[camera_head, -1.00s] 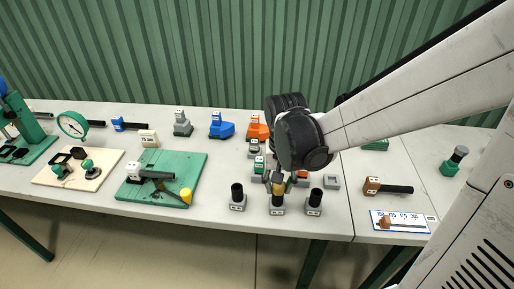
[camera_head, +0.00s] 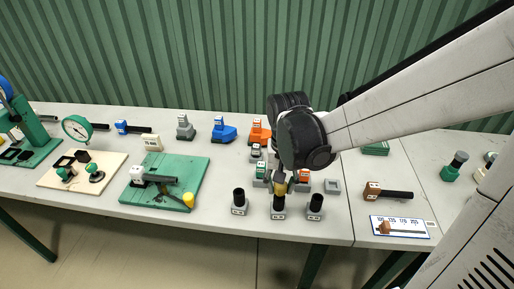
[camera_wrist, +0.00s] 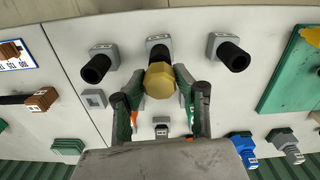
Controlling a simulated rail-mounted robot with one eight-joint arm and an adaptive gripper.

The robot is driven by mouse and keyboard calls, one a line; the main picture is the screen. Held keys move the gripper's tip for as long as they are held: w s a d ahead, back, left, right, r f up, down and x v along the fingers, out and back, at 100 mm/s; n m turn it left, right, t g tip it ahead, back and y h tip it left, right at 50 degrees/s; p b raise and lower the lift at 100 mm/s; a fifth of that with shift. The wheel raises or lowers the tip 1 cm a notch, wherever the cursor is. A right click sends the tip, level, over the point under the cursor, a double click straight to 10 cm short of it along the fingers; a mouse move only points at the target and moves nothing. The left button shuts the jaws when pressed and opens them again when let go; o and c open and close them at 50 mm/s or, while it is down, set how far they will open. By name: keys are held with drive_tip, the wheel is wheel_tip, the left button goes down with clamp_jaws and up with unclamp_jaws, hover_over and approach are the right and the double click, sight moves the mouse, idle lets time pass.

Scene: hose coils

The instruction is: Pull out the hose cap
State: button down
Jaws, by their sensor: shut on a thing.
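A brass-yellow hexagonal hose cap (camera_wrist: 160,82) is between the fingertips of my gripper (camera_wrist: 160,86) in the wrist view. In the head view, the cap (camera_head: 281,187) shows at the fingertips of my gripper (camera_head: 280,185), directly over the middle black hose stub (camera_head: 278,201). My gripper is shut on the cap. In the wrist view, the middle stub (camera_wrist: 158,51) is partly hidden behind the cap. I cannot tell whether cap and stub still touch.
Black hose stubs in grey holders stand left (camera_head: 239,195) and right (camera_head: 315,201) of the middle one. A green board (camera_head: 200,170) with a hose and yellow cap lies further left. Orange and blue fittings (camera_head: 223,130) stand behind. The front table strip is clear.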

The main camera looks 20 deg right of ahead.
drive_tip(key=shift+r, duration=0.35)
drive_tip(key=shift+r+p, duration=2.35)
drive_tip(key=shift+r, duration=0.85)
